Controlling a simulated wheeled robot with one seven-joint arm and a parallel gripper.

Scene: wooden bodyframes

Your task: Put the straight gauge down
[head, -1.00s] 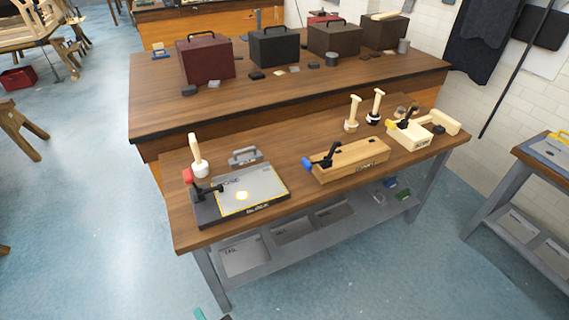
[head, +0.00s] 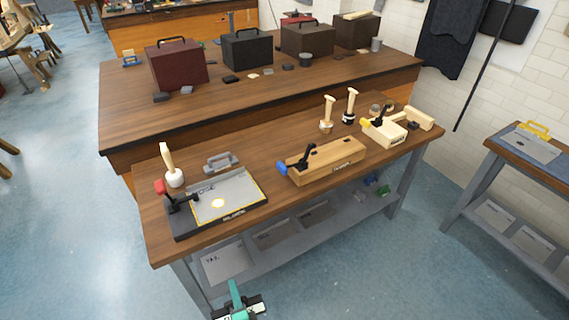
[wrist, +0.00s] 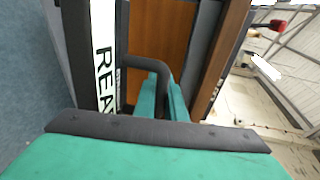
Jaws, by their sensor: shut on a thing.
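My gripper (wrist: 163,98), with teal fingers, is shut on a dark grey arched handle in the wrist view. The handle joins a dark bar with a white label reading "REA…", which I take to be the straight gauge (wrist: 105,55); its ends are cut off. In the head view my gripper (head: 236,296) shows at the bottom edge, with part of the dark, white-labelled gauge (head: 254,307) beside it. They are in front of the near bench (head: 270,205), apart from its top.
The bench bears a grey plate fixture (head: 222,192) with a red-knobbed clamp, a grey handled piece (head: 222,161), a mallet (head: 171,168) and a wooden block (head: 330,160). Free top lies between plate and block. A side table (head: 505,148) stands right.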

